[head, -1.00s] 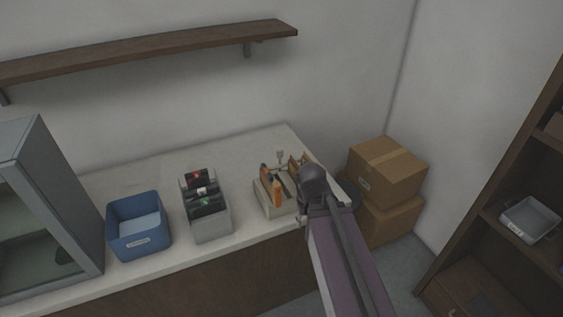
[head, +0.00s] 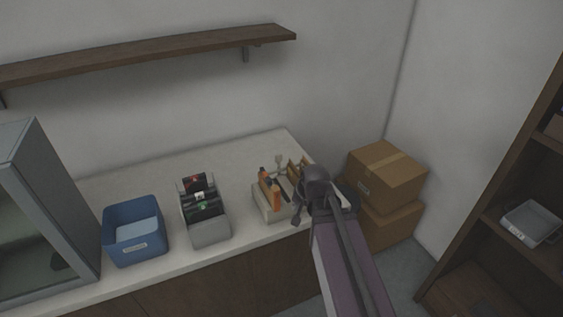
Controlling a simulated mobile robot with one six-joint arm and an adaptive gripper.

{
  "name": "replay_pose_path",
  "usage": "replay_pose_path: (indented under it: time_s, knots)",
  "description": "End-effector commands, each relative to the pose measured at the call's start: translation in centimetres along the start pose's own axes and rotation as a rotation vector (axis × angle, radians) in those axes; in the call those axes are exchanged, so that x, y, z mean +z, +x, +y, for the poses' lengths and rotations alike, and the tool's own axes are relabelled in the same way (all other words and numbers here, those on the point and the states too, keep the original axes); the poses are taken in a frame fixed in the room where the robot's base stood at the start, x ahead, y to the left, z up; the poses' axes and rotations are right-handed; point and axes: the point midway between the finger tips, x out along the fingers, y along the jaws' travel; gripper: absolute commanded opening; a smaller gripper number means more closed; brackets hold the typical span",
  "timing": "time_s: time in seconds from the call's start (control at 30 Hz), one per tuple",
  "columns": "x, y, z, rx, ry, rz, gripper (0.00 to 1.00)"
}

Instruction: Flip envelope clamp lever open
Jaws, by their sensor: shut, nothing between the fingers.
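My arm reaches up from the bottom of the head view and ends in a dark wrist (head: 318,185) over the right end of the counter. No clamp lever or envelope can be clearly identified. Left of the wrist stands a pale holder (head: 264,208) with orange and dark upright items (head: 270,190). A small brown wooden piece (head: 297,168) stands behind it, partly covered by my wrist. I cannot tell whether my arm touches any of these.
On the counter (head: 160,187) stand a grey bin with dark packets (head: 209,233), a blue bin (head: 137,250) and a grey glass-fronted cabinet (head: 50,190). Cardboard boxes (head: 385,180) stand beyond the counter's right end. A wall shelf (head: 150,52) hangs above; a dark shelving unit (head: 490,225) is at right.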

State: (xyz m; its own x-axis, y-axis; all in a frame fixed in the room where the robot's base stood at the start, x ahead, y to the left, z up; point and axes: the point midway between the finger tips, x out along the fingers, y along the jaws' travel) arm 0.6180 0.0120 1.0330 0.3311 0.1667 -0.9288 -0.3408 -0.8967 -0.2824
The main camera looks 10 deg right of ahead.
Motion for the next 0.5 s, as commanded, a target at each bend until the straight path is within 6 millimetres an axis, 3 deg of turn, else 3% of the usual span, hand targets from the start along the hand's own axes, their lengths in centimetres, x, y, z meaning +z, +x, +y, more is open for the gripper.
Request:
replay_pose_path:
  time_s: [0.2, 0.5]
  knots:
    - [-4.4, 0.7, -1.8, -0.171, 0.263, 0.145, 0.00]
    - [-10.2, 0.0, -3.2, -0.426, 0.628, 0.297, 0.00]
